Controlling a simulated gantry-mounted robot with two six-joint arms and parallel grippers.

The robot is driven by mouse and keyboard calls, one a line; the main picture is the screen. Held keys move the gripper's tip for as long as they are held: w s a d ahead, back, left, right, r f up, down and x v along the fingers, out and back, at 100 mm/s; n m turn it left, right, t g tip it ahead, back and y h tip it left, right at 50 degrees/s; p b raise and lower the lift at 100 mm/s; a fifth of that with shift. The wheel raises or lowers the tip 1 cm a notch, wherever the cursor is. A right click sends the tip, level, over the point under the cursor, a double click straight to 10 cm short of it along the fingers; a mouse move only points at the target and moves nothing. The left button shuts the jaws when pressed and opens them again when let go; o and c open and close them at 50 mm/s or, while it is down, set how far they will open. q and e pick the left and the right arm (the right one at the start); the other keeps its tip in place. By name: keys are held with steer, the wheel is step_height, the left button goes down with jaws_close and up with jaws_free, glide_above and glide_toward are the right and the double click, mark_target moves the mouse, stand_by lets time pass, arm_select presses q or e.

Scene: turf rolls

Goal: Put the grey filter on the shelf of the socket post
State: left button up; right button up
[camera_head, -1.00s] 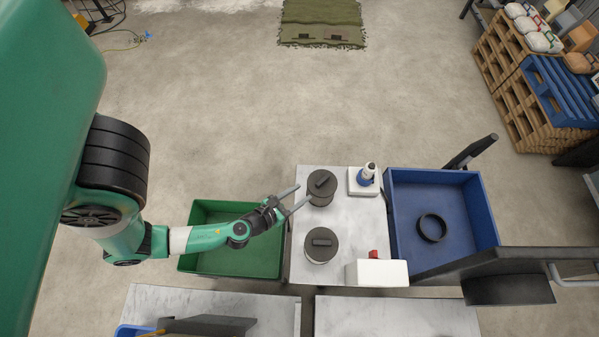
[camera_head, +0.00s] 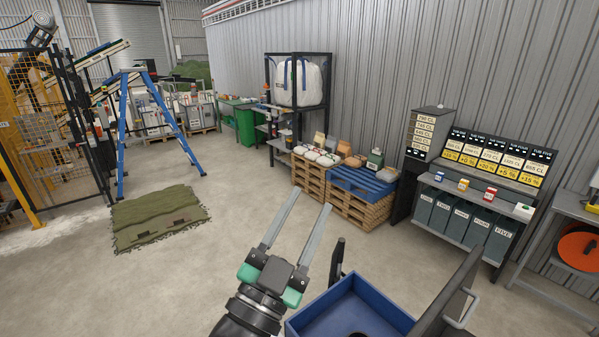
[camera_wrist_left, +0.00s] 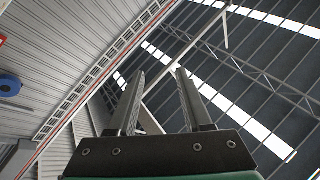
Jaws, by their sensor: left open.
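My left gripper (camera_head: 310,202) is raised in front of the camera in the head view, with its two grey fingers apart and nothing between them. In the left wrist view the same gripper (camera_wrist_left: 160,75) is open and empty, pointing up towards the roof beams. No grey filter can be made out in either view now. I cannot pick out the socket post or its shelf for certain. My right gripper is not in view.
A blue bin (camera_head: 350,308) stands just right of my left gripper, with dark upright parts beside it. Pallets (camera_head: 345,195) with goods, a display rack (camera_head: 475,200) with small coloured items and a green mat (camera_head: 158,218) are farther off. Open concrete floor lies between.

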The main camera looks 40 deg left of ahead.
arm_select(q)
steer(key=s+d+r+n+t+h, duration=0.1)
steer(key=s+d+r+t+h, duration=0.1)
steer(key=r, duration=0.6)
steer(key=s+d+r+t+h, duration=0.2)
steer(key=s+d+r+h, duration=0.2)
steer(key=r, duration=0.4)
steer(key=shift+s+d+n+t+h, duration=0.2)
steer(key=shift+s+n+t+h, duration=0.2)
steer(key=shift+s+h, duration=0.65)
steer(key=shift+s+r+y, duration=0.15)
steer(key=shift+y, duration=0.1)
